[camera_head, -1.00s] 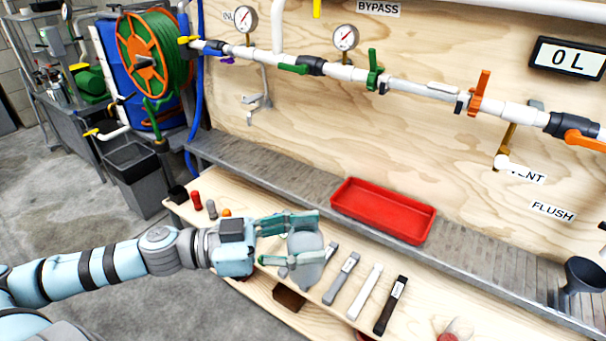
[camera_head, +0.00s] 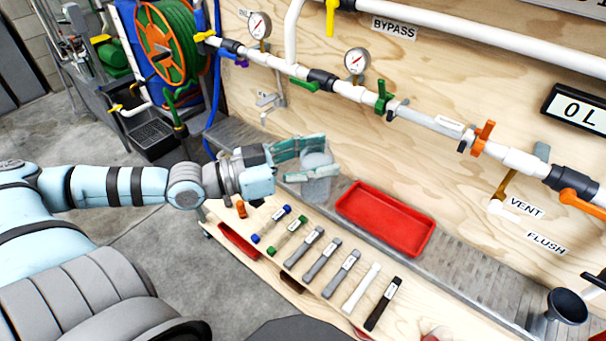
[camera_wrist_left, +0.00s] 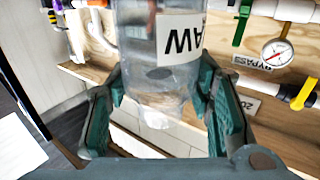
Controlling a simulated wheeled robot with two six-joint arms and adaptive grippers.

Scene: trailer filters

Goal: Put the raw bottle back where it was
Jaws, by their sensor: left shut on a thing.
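The raw bottle is a clear bottle with a white label. It shows in the head view (camera_head: 317,178) and close up in the left wrist view (camera_wrist_left: 158,75), where part of the label reads "AW" upside down. My left gripper (camera_head: 302,160) is shut on the bottle, with its green fingers on either side of it. In the head view the bottle appears in front of the grey ledge (camera_head: 440,265), left of the red tray. I cannot tell whether it touches the ledge. My right gripper is not in view.
A red tray (camera_head: 386,218) lies on the ledge. Several labelled tools, among them a black one (camera_head: 383,303) and a white one (camera_head: 361,290), lie on the wooden bench in front. A black funnel (camera_head: 567,305) is at the right. Pipes with valves run along the panel.

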